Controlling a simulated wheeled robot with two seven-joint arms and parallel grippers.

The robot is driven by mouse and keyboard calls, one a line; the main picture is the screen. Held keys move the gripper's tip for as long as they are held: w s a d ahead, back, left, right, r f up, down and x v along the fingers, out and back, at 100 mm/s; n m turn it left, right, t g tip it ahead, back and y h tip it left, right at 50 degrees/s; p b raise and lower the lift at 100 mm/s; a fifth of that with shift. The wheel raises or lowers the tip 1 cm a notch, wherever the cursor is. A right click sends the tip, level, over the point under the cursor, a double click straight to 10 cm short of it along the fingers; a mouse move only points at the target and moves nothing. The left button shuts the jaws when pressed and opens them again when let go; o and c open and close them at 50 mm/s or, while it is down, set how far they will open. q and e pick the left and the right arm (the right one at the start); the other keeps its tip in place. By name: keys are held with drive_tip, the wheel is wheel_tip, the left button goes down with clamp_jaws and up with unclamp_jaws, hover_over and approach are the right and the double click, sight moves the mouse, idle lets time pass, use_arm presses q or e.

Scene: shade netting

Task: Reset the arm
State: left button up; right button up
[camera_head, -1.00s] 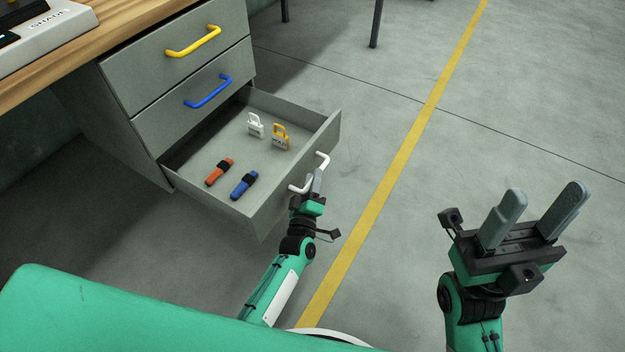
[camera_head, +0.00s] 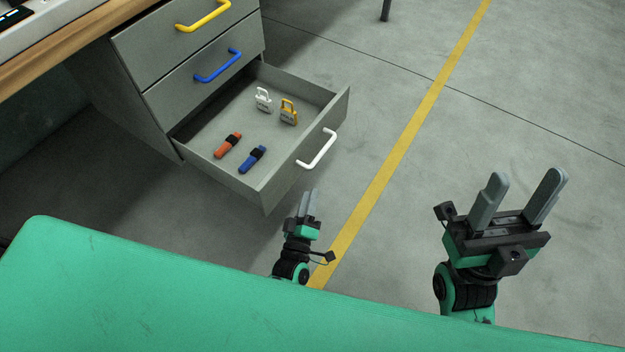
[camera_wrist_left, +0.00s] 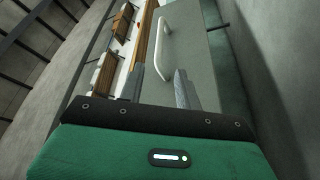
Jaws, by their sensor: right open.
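My left gripper (camera_head: 308,201) is near the bottom centre of the head view, in front of the open drawer's white handle (camera_head: 317,149) and clear of it. In the left wrist view its two fingers (camera_wrist_left: 160,78) are apart with nothing between them, and the white handle (camera_wrist_left: 165,45) shows beyond. My right gripper (camera_head: 520,198) is open and empty at the right, fingers pointing up, over the floor.
The bottom drawer (camera_head: 305,170) stands open, holding a white padlock (camera_head: 263,100), a yellow padlock (camera_head: 289,112), an orange item (camera_head: 227,146) and a blue item (camera_head: 252,160). Drawers with yellow (camera_head: 203,20) and blue (camera_head: 218,67) handles above are shut. The floor to the right is clear.

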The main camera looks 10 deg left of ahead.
use_arm(q)
drive_tip(key=shift+s+f, duration=0.1)
drive_tip(key=shift+s, duration=0.4)
